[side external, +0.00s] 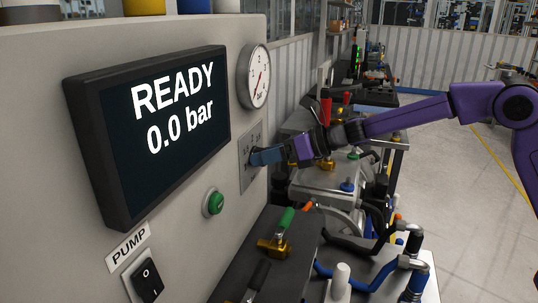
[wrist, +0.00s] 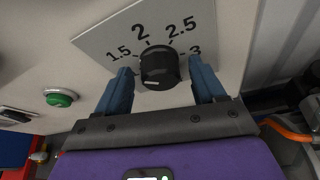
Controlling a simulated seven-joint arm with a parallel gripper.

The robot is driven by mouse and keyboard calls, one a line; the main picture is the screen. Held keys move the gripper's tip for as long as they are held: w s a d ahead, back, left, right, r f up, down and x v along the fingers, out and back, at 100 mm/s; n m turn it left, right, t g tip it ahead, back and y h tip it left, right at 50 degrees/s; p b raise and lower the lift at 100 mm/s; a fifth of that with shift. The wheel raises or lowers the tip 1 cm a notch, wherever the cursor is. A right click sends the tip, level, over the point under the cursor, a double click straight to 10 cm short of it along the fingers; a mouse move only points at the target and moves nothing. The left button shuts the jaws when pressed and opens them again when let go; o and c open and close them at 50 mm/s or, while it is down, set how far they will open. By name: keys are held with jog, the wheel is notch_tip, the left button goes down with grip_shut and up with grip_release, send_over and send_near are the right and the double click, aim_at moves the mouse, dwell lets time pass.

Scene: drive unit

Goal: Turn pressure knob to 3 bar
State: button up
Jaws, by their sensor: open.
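The black pressure knob (wrist: 160,66) sits on a light plate (wrist: 205,22) marked 1.5, 2, 2.5 and 3 in the wrist view. A pale mark shows low on the knob's face; I cannot tell which value it points to. My gripper (wrist: 162,76) is open, with one blue finger on each side of the knob and a visible gap to it. In the side view my gripper (side external: 264,157) is at the plate (side external: 246,153) and hides the knob. The display (side external: 165,120) reads READY and 0.0 bar.
A round pressure gauge (side external: 255,76) is above the plate. A green button (side external: 213,203) and a black PUMP rocker switch (side external: 148,281) are lower on the panel. A bench (side external: 285,240) with valves and hoses stands below my arm.

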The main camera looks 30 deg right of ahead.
jog(key=c, duration=1.1)
jog(key=shift+o, duration=0.2)
jog(key=m+t+y, duration=0.1)
jog(key=m+y, duration=0.1)
jog(key=m, duration=0.7)
jog(key=f+m+t+y, duration=0.1)
jog(key=m+t+y, duration=0.1)
jog(key=m, duration=0.8)
jog(key=m+t+y, duration=0.2)
jog(key=m, duration=0.8)
jog(key=shift+f+y, duration=0.3)
jog(key=shift+y, duration=0.1)
jog(key=shift+m, duration=0.3)
